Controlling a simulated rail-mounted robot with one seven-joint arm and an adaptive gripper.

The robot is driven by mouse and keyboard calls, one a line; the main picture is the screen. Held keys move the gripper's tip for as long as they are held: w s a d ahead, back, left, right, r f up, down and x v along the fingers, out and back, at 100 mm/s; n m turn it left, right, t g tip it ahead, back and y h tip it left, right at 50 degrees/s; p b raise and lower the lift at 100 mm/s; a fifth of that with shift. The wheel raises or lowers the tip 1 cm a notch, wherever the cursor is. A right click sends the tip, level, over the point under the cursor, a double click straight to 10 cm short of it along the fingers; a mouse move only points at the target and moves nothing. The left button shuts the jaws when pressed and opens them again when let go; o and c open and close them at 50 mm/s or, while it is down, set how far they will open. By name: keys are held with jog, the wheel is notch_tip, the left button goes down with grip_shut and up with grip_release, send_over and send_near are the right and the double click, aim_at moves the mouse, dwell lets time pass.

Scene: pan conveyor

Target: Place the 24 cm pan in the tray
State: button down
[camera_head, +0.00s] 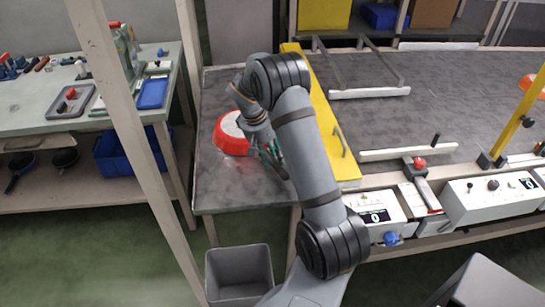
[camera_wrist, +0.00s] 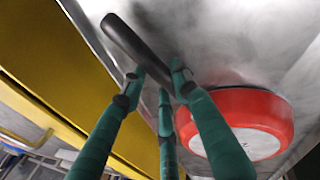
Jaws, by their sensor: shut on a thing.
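A red pan (camera_head: 226,139) with a pale round face lies on the dark grey table, left of the yellow barrier. In the wrist view the red pan (camera_wrist: 262,104) is at the right, and its black handle (camera_wrist: 137,43) runs to the upper left. My gripper (camera_head: 272,158) is over the table beside the pan. In the wrist view its green fingers (camera_wrist: 158,78) are shut on the handle. No size mark can be read on the pan. I cannot tell which container is the tray; a grey shallow tray (camera_head: 56,109) lies on the left bench.
The yellow barrier (camera_head: 322,105) stands close to the right of my gripper. A grey bin (camera_head: 238,267) is on the floor below the table. A blue tray (camera_head: 152,93) lies on the left bench. A slanted post (camera_head: 118,100) stands before that bench. Another red pan (camera_head: 534,84) is far right.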

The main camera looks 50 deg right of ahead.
jog(key=c, duration=1.3)
grip_release()
jog(key=shift+c, duration=0.2)
jog(key=p+v, duration=0.1)
jog(key=v, duration=1.1)
